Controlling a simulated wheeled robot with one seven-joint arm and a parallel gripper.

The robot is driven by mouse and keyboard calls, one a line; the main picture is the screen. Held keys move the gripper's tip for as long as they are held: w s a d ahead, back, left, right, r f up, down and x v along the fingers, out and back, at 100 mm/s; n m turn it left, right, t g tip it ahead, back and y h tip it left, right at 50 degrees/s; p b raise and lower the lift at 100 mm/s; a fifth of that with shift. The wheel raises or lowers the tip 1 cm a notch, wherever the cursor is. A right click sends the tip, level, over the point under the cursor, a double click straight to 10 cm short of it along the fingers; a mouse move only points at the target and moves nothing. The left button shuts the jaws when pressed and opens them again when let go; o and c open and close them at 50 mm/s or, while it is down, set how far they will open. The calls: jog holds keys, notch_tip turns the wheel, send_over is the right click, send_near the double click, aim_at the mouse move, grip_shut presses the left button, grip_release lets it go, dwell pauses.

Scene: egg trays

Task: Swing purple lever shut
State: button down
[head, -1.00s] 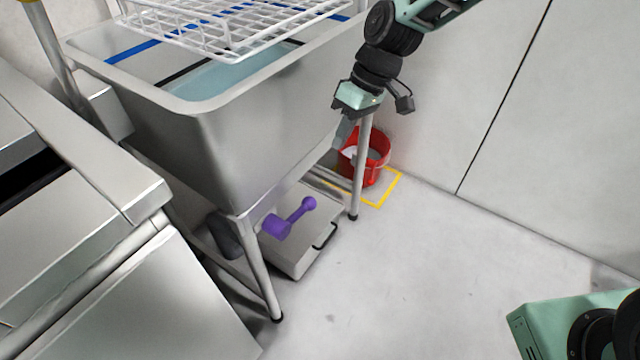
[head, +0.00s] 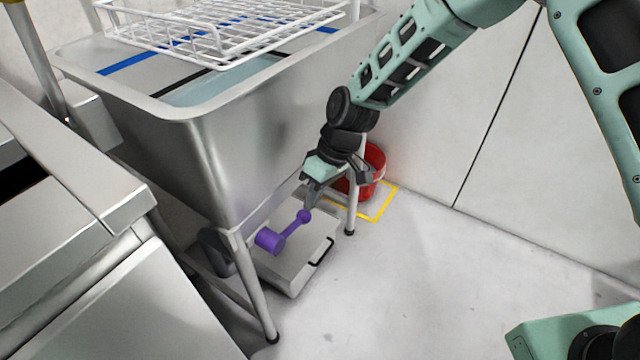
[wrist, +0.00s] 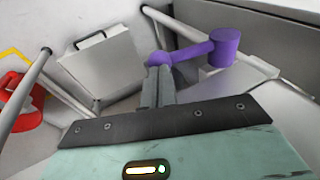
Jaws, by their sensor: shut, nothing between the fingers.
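The purple lever (head: 287,232) is under the front edge of the steel sink. Its thick hub (head: 269,240) is at the lower left and its arm runs up and right to a round knob (head: 304,216). It also shows in the wrist view (wrist: 200,50), with the hub at the right and the knob end partly hidden behind my fingers. My gripper (head: 309,205) is shut and empty, with its fingertips right by the knob. In the wrist view my gripper (wrist: 156,75) overlaps the knob; I cannot tell whether they touch.
The steel sink (head: 200,160) with a white wire rack (head: 220,35) stands above the lever. A sink leg (head: 254,285) is left of the lever. A grey box (head: 290,268) with a black handle sits below. A red bucket (head: 375,172) stands behind my gripper.

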jog(key=shift+a+f, duration=0.1)
jog(key=shift+f, duration=0.25)
jog(key=s+a+f+m+g+y+b, duration=0.1)
jog(key=s+a+f+g+y+b, duration=0.1)
jog(key=f+g+y+b, duration=0.3)
jog(key=s+a+f+m+g+y+b, duration=0.1)
jog(key=s+a+f+g+y+b, duration=0.1)
jog(key=s+f+g+y+b, duration=0.2)
jog(key=shift+a+f+g+y+b, duration=0.25)
jog(key=shift+f+g+y+b, duration=0.95)
jog(key=shift+f+b, duration=1.35)
jog(key=shift+s+a+r, duration=0.1)
jog(key=shift+r, duration=0.05)
